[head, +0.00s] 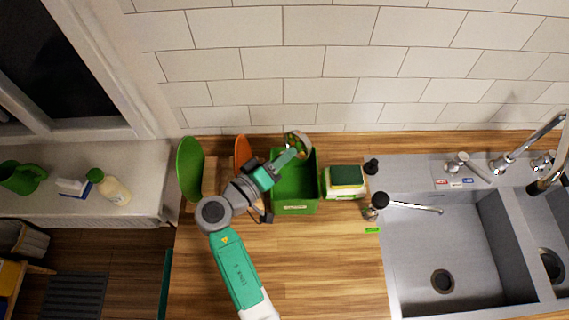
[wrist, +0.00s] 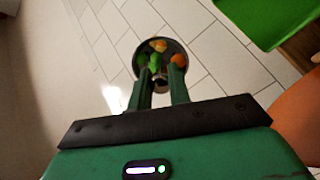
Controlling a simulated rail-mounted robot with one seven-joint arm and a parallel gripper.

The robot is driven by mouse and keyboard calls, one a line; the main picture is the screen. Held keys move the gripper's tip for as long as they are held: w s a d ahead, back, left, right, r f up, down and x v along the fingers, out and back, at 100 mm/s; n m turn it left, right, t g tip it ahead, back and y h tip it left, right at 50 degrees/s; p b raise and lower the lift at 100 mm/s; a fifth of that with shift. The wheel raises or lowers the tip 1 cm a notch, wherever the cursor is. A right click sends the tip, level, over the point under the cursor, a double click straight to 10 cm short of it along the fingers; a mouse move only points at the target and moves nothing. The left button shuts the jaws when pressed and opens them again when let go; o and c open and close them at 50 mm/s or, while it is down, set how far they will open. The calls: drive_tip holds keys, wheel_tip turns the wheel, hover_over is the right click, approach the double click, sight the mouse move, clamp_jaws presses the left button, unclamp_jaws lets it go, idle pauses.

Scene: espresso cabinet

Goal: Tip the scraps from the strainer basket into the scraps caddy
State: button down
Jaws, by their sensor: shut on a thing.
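My gripper (head: 287,159) is shut on the strainer basket (head: 298,140), a small round metal bowl, and holds it up at the caddy's back edge, near the tiled wall. In the wrist view the strainer basket (wrist: 137,56) sits between my fingertips (wrist: 161,74). Green and orange scraps (wrist: 155,57) lie in it. The scraps caddy (head: 295,195) is a green open box with a label on its front, standing on the wooden counter. My gripper covers part of its back left, and I cannot make out what is on its floor.
A green board (head: 190,168) and an orange board (head: 242,150) stand left of the caddy. A sponge in a white holder (head: 345,194) stands close on its right, beside the sink (head: 430,235) and taps. The counter in front of the caddy (head: 320,265) is clear.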

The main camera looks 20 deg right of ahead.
drive_tip(key=f+t+h+b, duration=0.1)
drive_tip(key=b, duration=0.5)
drive_tip(key=f+t+h+b, duration=0.1)
drive_tip(key=h+b, duration=0.1)
drive_tip(key=b, duration=0.5)
drive_tip(key=f+h+b, duration=0.1)
drive_tip(key=h+b, duration=0.1)
drive_tip(key=b, duration=0.4)
drive_tip(key=shift+w+d+t, duration=0.1)
drive_tip(key=shift+d+t, duration=0.15)
drive_tip(key=shift+t, duration=0.15)
drive_tip(key=shift+r+h+b, duration=0.25)
drive_tip(key=shift+h+b, duration=0.15)
drive_tip(key=shift+b, duration=0.1)
drive_tip(key=shift+r, duration=0.1)
